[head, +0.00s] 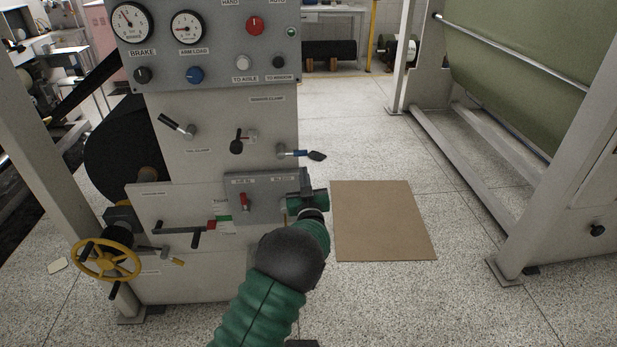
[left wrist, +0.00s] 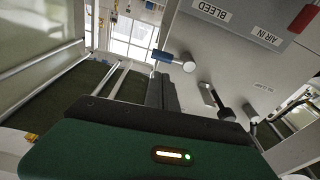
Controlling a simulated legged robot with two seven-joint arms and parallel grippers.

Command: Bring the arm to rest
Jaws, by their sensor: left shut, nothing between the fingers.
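My left arm, in a green ribbed sleeve with a dark joint, rises from the bottom middle of the head view. My left gripper (head: 306,182) is beside the right edge of the machine's control panel (head: 215,220), just below a blue-handled lever (head: 300,154). In the left wrist view the dark fingers (left wrist: 162,92) are shut and empty. The blue-handled lever (left wrist: 172,60) and a black lever (left wrist: 216,101) lie beyond them, apart as far as I can tell. My right gripper is in neither view.
The grey panel above carries gauges (head: 131,22) and knobs. A yellow handwheel (head: 106,260) sticks out at the lower left. A brown board (head: 382,220) lies on the floor to the right. A frame with green sheet (head: 520,60) stands further right. The speckled floor between is open.

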